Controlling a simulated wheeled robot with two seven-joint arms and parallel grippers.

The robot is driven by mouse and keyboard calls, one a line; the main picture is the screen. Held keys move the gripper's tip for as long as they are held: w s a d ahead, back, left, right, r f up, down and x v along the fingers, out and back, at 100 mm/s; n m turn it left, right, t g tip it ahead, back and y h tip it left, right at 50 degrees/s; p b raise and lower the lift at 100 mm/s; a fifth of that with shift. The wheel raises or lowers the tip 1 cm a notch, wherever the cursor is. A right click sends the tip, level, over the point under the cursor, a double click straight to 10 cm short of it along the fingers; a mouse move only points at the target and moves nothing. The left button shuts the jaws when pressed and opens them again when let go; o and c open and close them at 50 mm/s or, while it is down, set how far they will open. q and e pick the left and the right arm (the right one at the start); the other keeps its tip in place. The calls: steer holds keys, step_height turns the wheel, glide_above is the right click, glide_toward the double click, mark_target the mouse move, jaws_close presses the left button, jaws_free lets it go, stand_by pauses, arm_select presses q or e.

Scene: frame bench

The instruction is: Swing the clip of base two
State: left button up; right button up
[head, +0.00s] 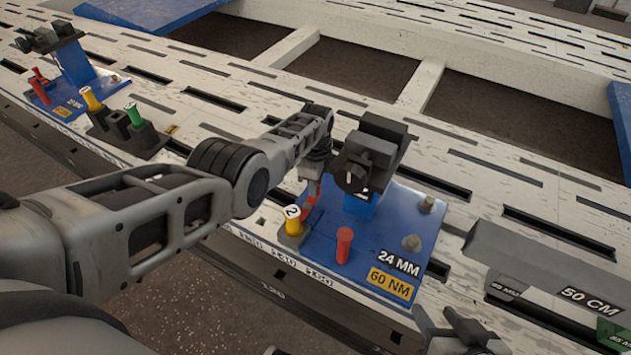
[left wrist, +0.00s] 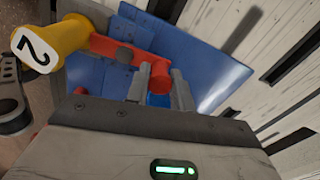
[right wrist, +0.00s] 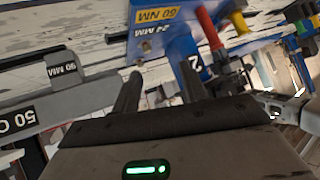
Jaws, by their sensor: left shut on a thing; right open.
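Base two is a blue plate (head: 335,245) with a yellow post marked 2 (head: 292,222), labels reading 24 MM and 60 NM, and a dark clamp block on top. Its red clip (head: 309,203) lies beside the yellow post; in the left wrist view the red clip (left wrist: 112,48) runs from near the yellow post to between my fingers. My left gripper (head: 313,180) is shut on the clip's end, partly hiding it. My right gripper (head: 465,335) is open and empty in front of the plate; in the right wrist view the plate (right wrist: 150,42) is beyond its fingers (right wrist: 158,92).
A red peg (head: 344,244) and grey bolts stand on the same plate. A grey bar marked 50 CM (head: 560,285) lies to the right. Another blue base (head: 75,100) and a dark holder with yellow and green pieces (head: 130,130) stand at the far left.

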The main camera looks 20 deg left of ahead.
arm_select(q)
steer(key=o, duration=1)
steer(key=shift+r+p, duration=0.35)
steer(key=shift+r, duration=0.05)
step_height(320, 180, up, 9)
steer(key=p, duration=0.7)
step_height(320, 180, up, 6)
steer(key=p, duration=0.2)
steer(key=shift+p, duration=0.35)
arm_select(e)
steer(key=s+d+r+t+h, duration=0.1)
steer(key=d+r+t, duration=0.1)
steer(key=r, duration=1.1)
steer(key=shift+s+d+r+m, duration=0.15)
steer(key=shift+d+m, duration=0.25)
steer(key=shift+d, duration=0.15)
